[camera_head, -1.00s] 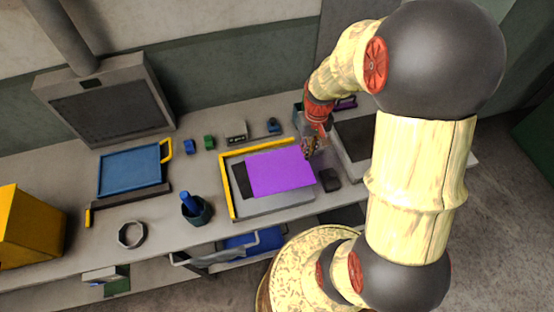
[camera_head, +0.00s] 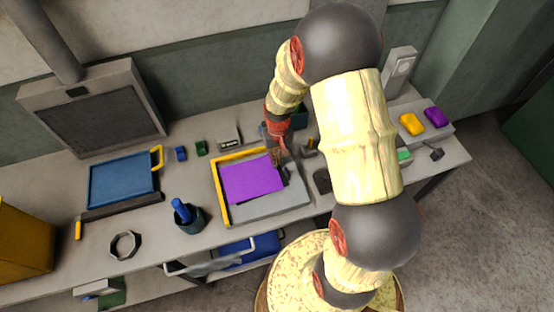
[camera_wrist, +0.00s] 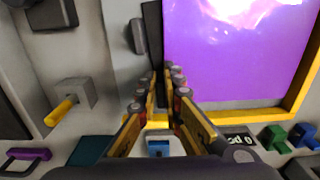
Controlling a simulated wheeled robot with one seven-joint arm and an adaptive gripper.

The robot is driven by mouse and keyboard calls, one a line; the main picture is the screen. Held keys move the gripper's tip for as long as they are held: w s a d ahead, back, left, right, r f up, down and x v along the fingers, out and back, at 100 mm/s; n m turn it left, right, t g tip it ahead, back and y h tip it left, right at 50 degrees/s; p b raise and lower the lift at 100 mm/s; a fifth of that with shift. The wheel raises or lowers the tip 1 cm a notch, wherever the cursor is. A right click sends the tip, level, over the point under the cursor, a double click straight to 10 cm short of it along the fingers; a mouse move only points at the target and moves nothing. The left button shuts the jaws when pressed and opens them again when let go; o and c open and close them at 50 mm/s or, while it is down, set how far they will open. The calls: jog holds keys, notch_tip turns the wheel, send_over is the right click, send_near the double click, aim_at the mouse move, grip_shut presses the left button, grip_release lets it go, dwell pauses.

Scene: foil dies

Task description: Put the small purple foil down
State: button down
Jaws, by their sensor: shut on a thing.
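The small purple foil (camera_head: 248,181) is a flat, shiny sheet over the grey plate (camera_head: 285,203) inside the yellow corner frame (camera_head: 216,196). The foil fills the upper right of the wrist view (camera_wrist: 225,60), with the yellow frame bar (camera_wrist: 262,114) beside it. My gripper (camera_head: 281,158) is at the foil's right edge. In the wrist view my gripper's fingertips (camera_wrist: 170,70) are close together at that edge, shut on the foil. A dark strip (camera_wrist: 153,40) shows just beyond the foil's edge. I cannot tell whether the foil touches the plate.
A dark cup (camera_head: 190,219) with a blue handle and a grey ring (camera_head: 124,246) stand left of the frame. A blue screen (camera_head: 122,181) lies farther left. Small blocks and a counter (camera_head: 228,138) sit behind. Yellow (camera_head: 411,124) and purple (camera_head: 435,117) blocks are at right.

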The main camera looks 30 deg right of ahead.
jog(key=shift+f, duration=0.15)
jog(key=c, duration=2)
grip_release()
jog(key=shift+o, duration=0.2)
jog(key=s+a+r+n+t+p, duration=0.1)
jog(key=s+a+r, duration=0.15)
jog(key=r, duration=1.05)
jog(key=s+a+r+t+p, duration=0.1)
jog(key=s+a+r, duration=0.15)
jog(key=r, duration=1.15)
jog(key=s+a+r+n+t, duration=0.1)
jog(key=s+a+r+t, duration=0.2)
jog(key=s+r, duration=0.6)
jog(key=s+a, duration=0.1)
jog(key=s, duration=0.2)
jog(key=shift+s+a+t, duration=0.25)
jog(key=shift+s+t, duration=0.05)
